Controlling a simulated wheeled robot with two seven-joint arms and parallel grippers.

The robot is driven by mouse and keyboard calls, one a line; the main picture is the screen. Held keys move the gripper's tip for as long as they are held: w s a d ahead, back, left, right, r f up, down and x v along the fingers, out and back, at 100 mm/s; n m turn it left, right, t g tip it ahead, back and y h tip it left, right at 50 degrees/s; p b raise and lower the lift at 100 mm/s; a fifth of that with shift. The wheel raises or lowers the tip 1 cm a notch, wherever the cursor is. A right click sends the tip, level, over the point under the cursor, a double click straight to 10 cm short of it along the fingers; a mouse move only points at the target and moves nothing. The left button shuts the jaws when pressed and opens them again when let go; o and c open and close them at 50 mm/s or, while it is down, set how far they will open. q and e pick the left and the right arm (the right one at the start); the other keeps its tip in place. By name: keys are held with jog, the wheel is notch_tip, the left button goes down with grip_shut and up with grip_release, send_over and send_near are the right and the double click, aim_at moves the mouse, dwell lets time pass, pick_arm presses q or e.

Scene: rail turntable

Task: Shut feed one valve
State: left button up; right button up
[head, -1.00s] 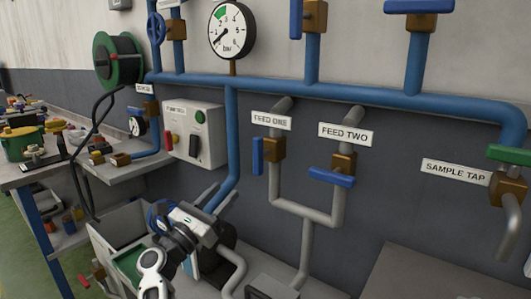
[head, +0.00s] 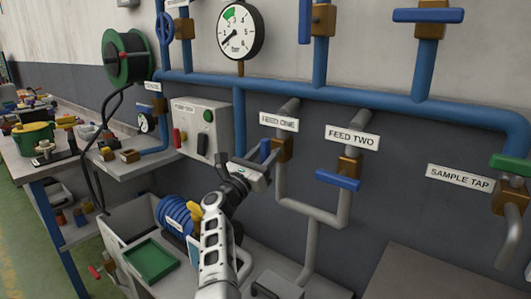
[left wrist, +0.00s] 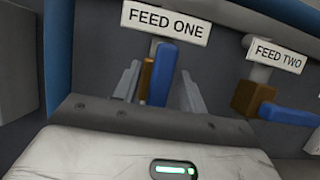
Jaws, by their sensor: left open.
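The FEED ONE valve has a brown body (head: 283,151) and a blue lever (head: 265,148) that stands upright, along its grey pipe. The lever also shows in the left wrist view (left wrist: 163,74), under the FEED ONE sign (left wrist: 165,22). My left gripper (head: 258,160) is at this valve. In the left wrist view the open fingers (left wrist: 160,88) stand on either side of the lever, with gaps visible. Whether either finger touches it I cannot tell. The head view partly hides the lever behind the gripper. My right gripper is not in view.
The FEED TWO valve, with its blue lever (head: 337,180) crosswise, sits close on the right. The SAMPLE TAP's green lever (head: 510,164) is farther right. A grey control box (head: 199,130) is left of the gripper. A blue motor-like unit (head: 176,216) and green tray (head: 151,260) lie below.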

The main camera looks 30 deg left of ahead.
pick_arm(q)
grip_shut()
